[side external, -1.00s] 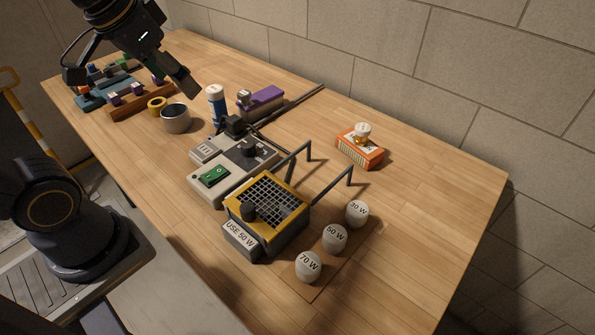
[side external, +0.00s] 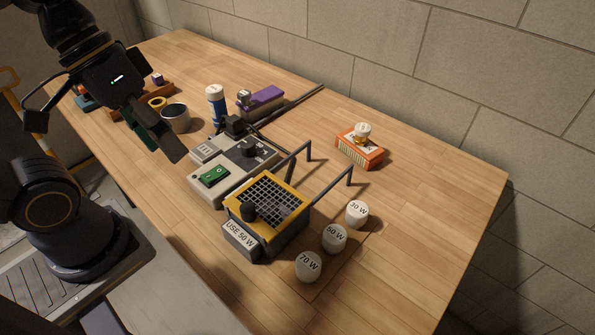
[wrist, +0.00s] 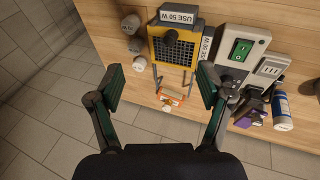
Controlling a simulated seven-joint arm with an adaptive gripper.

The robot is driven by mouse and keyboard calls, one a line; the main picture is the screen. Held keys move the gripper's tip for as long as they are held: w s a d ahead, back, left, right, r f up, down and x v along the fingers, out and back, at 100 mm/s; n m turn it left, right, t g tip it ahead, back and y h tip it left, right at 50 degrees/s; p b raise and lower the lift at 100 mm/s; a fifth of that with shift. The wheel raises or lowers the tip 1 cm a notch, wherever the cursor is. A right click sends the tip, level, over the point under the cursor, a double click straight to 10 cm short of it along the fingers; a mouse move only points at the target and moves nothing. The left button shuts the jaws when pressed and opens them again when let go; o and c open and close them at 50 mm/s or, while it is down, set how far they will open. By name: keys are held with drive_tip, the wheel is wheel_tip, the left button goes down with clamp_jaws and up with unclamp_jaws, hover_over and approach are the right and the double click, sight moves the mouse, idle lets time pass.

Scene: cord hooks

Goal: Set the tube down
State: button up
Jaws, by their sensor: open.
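The likely tube is a blue cylinder with a white cap (side external: 216,104). It stands upright on the wooden table behind the grey controller box, beside a grey cup (side external: 175,117). In the wrist view it shows at the right (wrist: 282,106), outside my jaws. My gripper (side external: 168,143) is in the air at the left, on the camera's side of the cup and apart from the tube. In the wrist view my gripper (wrist: 160,84) has its fingers wide apart with nothing held between them.
A grey controller with a green switch (side external: 214,176) and a yellow grid-topped unit (side external: 267,205) with two upright dark hooks stand mid-table. White labelled pots (side external: 334,239) stand in front right. An orange box (side external: 360,148) sits farther back. The right of the table is clear.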

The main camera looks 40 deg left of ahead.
drive_tip(key=w+d+r+n+g+h, duration=0.2)
drive_tip(key=w+d+r+n+h, duration=0.3)
drive_tip(key=h, duration=0.5)
drive_tip(key=w+a+f+n+t, duration=0.3)
drive_tip(key=w+a+n+t, duration=0.4)
drive_tip(key=w+a+n, duration=0.1)
drive_tip(key=w+a+f+n+t, duration=0.3)
drive_tip(key=w+a+n+t, duration=0.4)
drive_tip(key=n+t, duration=0.1)
drive_tip(key=a+f+n+t+y, duration=0.5)
drive_tip(key=a+f+n+y, duration=0.4)
drive_tip(key=a, duration=0.3)
drive_tip(key=n+g+y, duration=0.2)
drive_tip(key=n+y, duration=0.5)
drive_tip(key=y, duration=0.1)
approach(212, 110)
drive_tip(key=s, duration=0.2)
drive_tip(key=s+d, duration=0.1)
drive_tip(key=s, duration=0.1)
drive_tip(key=shift+r, duration=0.15)
drive_tip(key=shift+a+n, duration=0.3)
drive_tip(key=w, duration=0.5)
drive_tip(key=w+a, duration=0.1)
drive_tip(key=w, duration=0.4)
drive_tip(key=w+a, duration=0.1)
drive_tip(key=w, duration=0.5)
drive_tip(key=shift+w+a, duration=0.15)
drive_tip(key=shift+a, duration=0.05)
drive_tip(key=shift+c, duration=0.4)
